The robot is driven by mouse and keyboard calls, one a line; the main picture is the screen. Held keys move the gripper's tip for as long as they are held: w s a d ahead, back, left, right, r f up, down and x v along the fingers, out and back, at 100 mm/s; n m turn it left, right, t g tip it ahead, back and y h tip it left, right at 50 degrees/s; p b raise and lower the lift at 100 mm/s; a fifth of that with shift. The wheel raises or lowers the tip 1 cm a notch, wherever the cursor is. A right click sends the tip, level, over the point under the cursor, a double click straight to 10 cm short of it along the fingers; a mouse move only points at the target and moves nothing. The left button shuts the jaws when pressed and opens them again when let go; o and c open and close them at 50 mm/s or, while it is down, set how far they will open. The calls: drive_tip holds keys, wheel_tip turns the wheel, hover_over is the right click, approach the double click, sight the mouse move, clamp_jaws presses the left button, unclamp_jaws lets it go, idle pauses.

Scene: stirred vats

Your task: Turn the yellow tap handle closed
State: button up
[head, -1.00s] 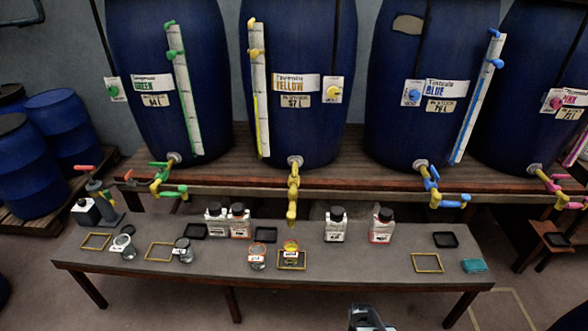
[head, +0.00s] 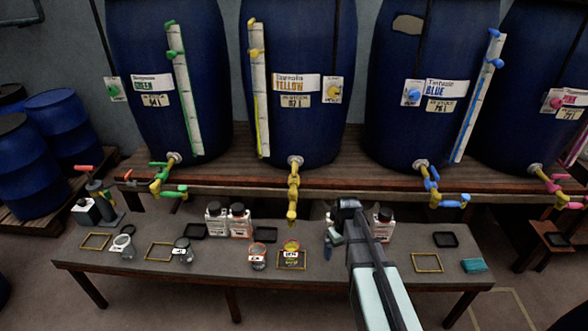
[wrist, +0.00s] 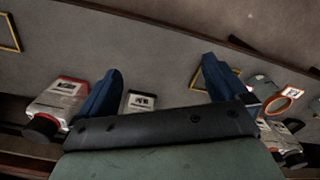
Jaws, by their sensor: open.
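The yellow tap (head: 293,185) comes out of the foot of the vat labelled YELLOW (head: 297,82) and hangs over the bench. Its handle and spout overlap from this angle, so I cannot tell the handle's exact angle. A small jar with yellow contents (head: 291,246) stands below the tap, at a yellow frame. My gripper (head: 333,236) is over the bench, to the right of the tap and apart from it. In the wrist view its two blue fingers (wrist: 158,85) are spread with nothing held. The tap does not show in the wrist view.
Capped bottles stand at the bench's back edge, left (head: 216,219) and right (head: 383,224) of the tap; my gripper hides one. The blue tap (head: 432,190) is farther right.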

drive_tip(key=w+a+r+n, duration=0.45)
drive_tip(key=w+r, duration=0.25)
drive_tip(key=w, duration=0.3)
drive_tip(key=w+a+r+n, duration=0.3)
drive_tip(key=w+a+r, duration=0.2)
drive_tip(key=w+r, duration=0.3)
wheel_tip(320, 180, up, 12)
drive_tip(key=r+n, duration=0.1)
drive_tip(key=n, duration=0.4)
hover_over(294, 166)
wheel_tip(294, 166, down, 14)
drive_tip(key=shift+s+f, duration=0.15)
drive_tip(key=c, duration=0.8)
